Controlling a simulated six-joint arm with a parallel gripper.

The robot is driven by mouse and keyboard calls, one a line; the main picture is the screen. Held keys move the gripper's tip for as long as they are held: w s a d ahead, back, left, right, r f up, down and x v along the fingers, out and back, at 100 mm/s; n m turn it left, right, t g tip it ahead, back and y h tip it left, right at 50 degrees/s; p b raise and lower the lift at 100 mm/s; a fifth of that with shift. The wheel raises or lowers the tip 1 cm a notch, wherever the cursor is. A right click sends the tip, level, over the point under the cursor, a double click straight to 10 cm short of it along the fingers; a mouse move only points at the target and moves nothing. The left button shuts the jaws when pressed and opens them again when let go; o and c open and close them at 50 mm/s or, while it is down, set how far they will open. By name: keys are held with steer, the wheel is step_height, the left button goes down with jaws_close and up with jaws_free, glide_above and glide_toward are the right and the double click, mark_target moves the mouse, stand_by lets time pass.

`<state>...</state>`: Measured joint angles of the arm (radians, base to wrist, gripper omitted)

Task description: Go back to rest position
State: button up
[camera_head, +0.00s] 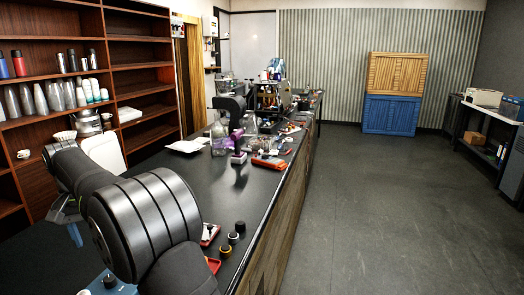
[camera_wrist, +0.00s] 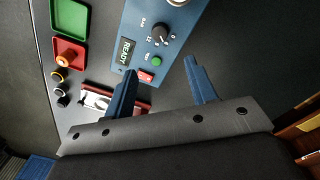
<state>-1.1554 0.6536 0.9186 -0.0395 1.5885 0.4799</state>
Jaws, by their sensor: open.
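My gripper (camera_wrist: 160,65) shows its two blue fingers spread apart in the wrist view, with nothing held between them. Beneath and beyond the fingers is a blue control box (camera_wrist: 150,16) with a black dial, a "READY" display, a green button and a red switch. In the head view my arm fills the lower left over the black counter (camera_head: 180,170). A blue fingertip part shows at the left behind the arm, and most of the gripper is hidden. The control box also shows partly at the bottom edge of the head view (camera_head: 108,287).
A green tray (camera_wrist: 84,18) and a red tray (camera_wrist: 79,49) lie beside the box, with several small round knobs (camera_wrist: 61,75) nearby. A red multimeter (camera_head: 268,162) and a brewer (camera_head: 268,95) stand further along the counter. Shelves (camera_head: 140,51) line the left. The floor at right is clear.

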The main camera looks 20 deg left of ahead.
mark_target(109, 278)
steer(key=f, duration=1.4)
steer(key=shift+w+d+f, duration=0.15)
steer(key=shift+d+f, duration=0.05)
steer(key=shift+d, duration=0.1)
steer(key=shift+r+n, duration=0.15)
steer(key=shift+n, duration=0.65)
steer(key=n, duration=0.6)
step_height(109, 278, up, 11)
steer(key=shift+s, duration=0.25)
